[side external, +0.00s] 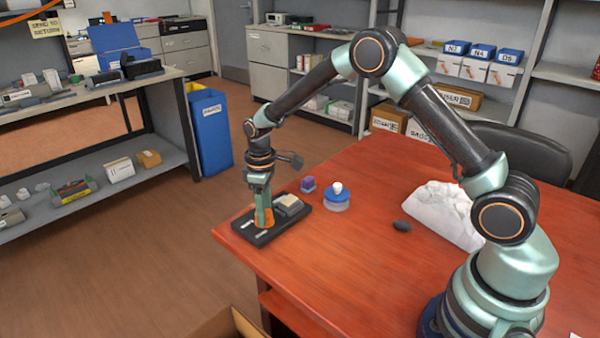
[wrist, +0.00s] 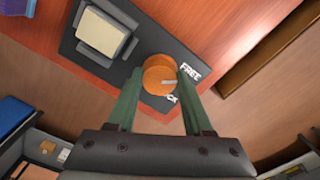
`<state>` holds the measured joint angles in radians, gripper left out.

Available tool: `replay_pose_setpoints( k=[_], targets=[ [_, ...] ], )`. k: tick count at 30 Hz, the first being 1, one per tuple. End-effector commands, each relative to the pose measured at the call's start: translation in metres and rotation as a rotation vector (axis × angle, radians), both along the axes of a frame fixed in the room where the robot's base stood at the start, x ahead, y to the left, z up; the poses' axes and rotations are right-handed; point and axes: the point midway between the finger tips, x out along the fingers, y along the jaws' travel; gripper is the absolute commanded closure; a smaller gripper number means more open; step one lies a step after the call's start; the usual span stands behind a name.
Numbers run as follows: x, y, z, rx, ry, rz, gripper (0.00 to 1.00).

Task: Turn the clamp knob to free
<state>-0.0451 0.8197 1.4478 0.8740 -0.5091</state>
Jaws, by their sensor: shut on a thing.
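The clamp knob (wrist: 159,70) is a round orange knob on a black base plate (wrist: 70,42) in the wrist view. Its pale pointer mark (wrist: 169,82) points right, roughly between the word FREE (wrist: 190,72) and a partly hidden word ending in CK (wrist: 173,98). My gripper (wrist: 153,84) has its two green fingers closed on either side of the knob. In the side view my gripper (side external: 264,212) reaches straight down onto the orange knob (side external: 267,224). A grey and beige block (side external: 290,203) sits on the plate beside it.
The plate lies near the front left corner of the red table (side external: 370,260). A dark lump (side external: 402,226) and a crumpled white bag (side external: 440,210) lie to the right.

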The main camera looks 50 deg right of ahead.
Motion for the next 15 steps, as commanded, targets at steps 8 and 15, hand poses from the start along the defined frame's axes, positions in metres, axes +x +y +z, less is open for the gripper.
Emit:
replay_pose_setpoints(
  k=[8, 15],
  targets=[
    [0.0001, 0.0, 0.0003, 0.0, 0.0, 0.107, 1.0],
    [0.0001, 0.0, 0.0003, 0.0, 0.0, 0.135, 1.0]
  ],
)
